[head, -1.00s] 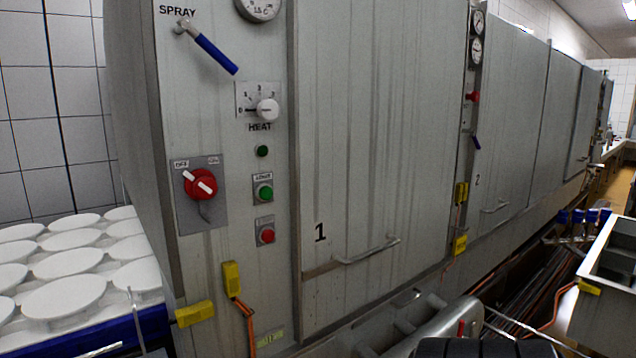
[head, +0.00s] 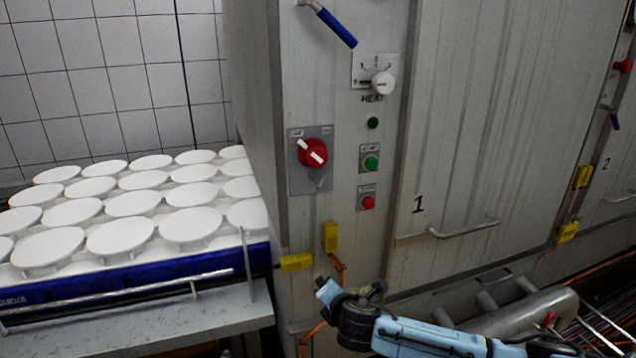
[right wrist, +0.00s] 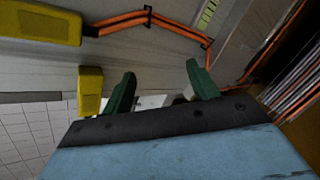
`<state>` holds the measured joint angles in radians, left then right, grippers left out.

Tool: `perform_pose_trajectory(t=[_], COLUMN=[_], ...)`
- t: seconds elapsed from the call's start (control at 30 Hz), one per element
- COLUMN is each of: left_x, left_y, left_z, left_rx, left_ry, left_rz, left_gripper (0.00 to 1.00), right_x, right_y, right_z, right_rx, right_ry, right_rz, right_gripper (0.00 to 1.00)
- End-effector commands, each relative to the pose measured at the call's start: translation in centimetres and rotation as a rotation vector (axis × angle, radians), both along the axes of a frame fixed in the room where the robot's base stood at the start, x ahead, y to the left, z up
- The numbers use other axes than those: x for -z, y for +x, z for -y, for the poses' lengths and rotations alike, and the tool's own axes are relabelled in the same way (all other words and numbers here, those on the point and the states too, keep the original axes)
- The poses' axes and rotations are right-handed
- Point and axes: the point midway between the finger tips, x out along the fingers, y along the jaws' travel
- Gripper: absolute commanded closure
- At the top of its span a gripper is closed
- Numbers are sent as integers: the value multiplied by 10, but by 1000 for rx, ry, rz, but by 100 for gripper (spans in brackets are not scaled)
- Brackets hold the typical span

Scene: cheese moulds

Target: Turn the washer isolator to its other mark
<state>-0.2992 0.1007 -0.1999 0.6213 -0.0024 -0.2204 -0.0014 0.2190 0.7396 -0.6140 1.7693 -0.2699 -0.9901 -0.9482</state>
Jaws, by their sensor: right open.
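The washer isolator is a round red knob (head: 312,153) with a white pointer bar, on a grey plate (head: 310,180) on the washer's front panel. Its bar slants from upper left to lower right, with the upper end towards the plate's left mark. The marks are too small to read clearly now. My right gripper (right wrist: 162,92) is open and empty, with its two green fingers apart in the right wrist view. In the head view my right arm comes in from the lower right, and its hand is below the isolator, apart from it. My left gripper is not in view.
A blue-sided tray (head: 150,277) of white moulds stands left of the washer. Yellow blocks (head: 330,237) and orange cables are on the panel below the isolator. The heat knob (head: 383,83), green button (head: 371,163), red button (head: 368,202) and blue-handled spray lever (head: 335,27) are near it.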

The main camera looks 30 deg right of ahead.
Motion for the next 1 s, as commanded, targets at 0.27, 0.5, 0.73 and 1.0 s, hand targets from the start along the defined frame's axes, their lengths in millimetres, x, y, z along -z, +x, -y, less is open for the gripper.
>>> perform_pose_trajectory(t=[0.27,0.5,0.73,1.0], left_x=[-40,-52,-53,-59], left_y=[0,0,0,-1], left_z=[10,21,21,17], left_rx=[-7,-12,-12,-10], left_ry=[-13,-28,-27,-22], left_rz=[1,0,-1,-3], left_gripper=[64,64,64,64], right_x=[-240,-316,-325,-325], right_y=[-30,-73,-65,-13], right_z=[-35,-46,-42,-28], right_rx=[-219,-253,-252,-251], right_ry=[-587,-826,-860,-857], right_rz=[180,225,228,229], right_gripper=[41,41,41,41])
